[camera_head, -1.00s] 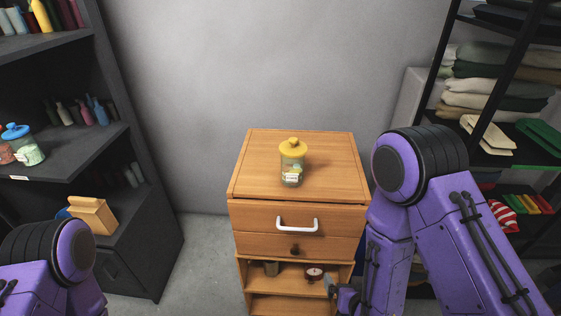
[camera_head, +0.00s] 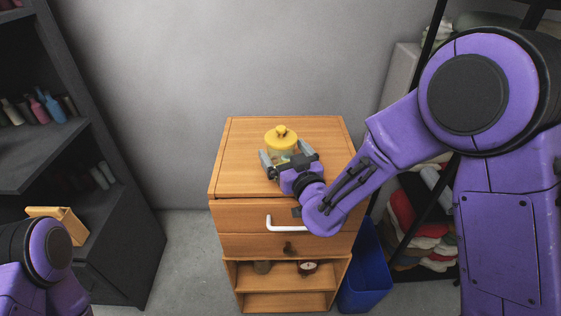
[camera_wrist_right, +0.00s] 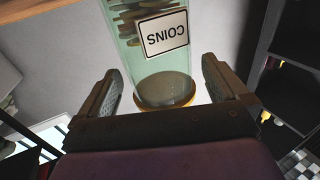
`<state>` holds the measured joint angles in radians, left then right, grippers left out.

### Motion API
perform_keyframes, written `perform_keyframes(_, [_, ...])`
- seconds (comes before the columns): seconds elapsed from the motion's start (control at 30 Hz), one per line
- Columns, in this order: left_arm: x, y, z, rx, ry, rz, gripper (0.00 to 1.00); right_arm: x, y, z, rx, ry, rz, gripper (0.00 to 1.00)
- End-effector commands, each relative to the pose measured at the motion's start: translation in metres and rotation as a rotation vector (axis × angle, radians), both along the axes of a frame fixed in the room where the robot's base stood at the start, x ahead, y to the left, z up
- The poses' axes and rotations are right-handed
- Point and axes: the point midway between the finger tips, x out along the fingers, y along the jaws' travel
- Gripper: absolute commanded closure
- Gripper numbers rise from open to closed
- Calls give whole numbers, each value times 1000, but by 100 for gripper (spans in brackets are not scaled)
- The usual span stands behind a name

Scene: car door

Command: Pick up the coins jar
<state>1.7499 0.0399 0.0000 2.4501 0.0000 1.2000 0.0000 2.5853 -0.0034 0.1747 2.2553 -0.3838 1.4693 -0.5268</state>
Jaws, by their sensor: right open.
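The coins jar (camera_head: 281,138) stands upright on the wooden cabinet top, with a yellow knobbed lid. In the right wrist view the glass jar (camera_wrist_right: 124,42) shows an upside-down label reading COINS, and coins inside. In the wrist view the gripper (camera_wrist_right: 160,70) has visible gaps between both fingers and the glass. The gripper and wrist hide the jar's lower front in the head view. My left gripper is out of view; only part of that arm shows.
The wooden cabinet (camera_head: 235,180) has a white drawer handle (camera_head: 285,224) and an open lower shelf. A blue bin (camera_head: 366,270) stands right of it. A dark shelf unit (camera_head: 110,215) is at left; folded cloth fills a rack at right. The cabinet top around the jar is clear.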

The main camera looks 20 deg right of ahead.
Motion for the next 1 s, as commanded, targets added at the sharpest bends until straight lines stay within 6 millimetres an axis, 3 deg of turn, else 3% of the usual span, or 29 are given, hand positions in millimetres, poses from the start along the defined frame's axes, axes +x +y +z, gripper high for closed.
perform_keyframes(0.13, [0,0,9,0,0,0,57,22,3,2,1,1,1,0])
perform_keyframes(0.37, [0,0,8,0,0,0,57,25,3,0,0,0,1,0])
perform_keyframes(0.6, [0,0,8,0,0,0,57,24,3,0,0,0,1,75])
perform_keyframes(0.7, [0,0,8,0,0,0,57,24,3,0,0,0,1,100])
perform_keyframes(1.0, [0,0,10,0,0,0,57,25,3,4,0,-3,1,100])
